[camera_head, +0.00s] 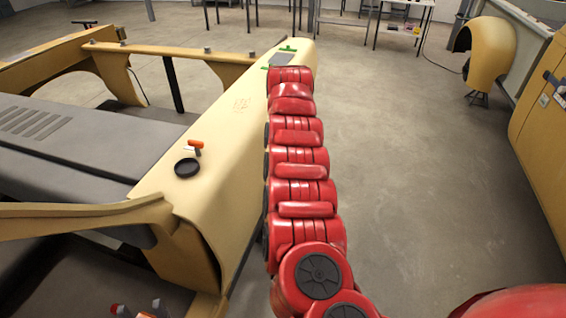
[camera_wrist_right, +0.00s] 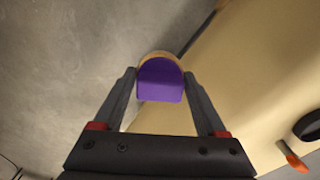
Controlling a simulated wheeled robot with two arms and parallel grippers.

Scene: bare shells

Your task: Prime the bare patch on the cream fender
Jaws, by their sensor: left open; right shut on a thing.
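The cream fender (camera_head: 225,130) runs lengthwise left of my red right arm. My right gripper (camera_wrist_right: 160,76) is shut on a purple block with a tan rim (camera_wrist_right: 160,84), over or beside the fender edge; contact cannot be told. In the head view this gripper is hidden by its arm. My left gripper (camera_head: 138,309) is open at the bottom edge, only its fingertips showing. A black round dish (camera_head: 187,168) and an orange-and-white tube (camera_head: 195,147) sit on the fender.
A grey slatted panel (camera_head: 75,145) and cream frame parts lie left. Another yellow curved panel (camera_head: 490,52) stands at the right, near a yellow cabinet (camera_head: 545,125). Tables stand at the back. The concrete floor right of my arm is clear.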

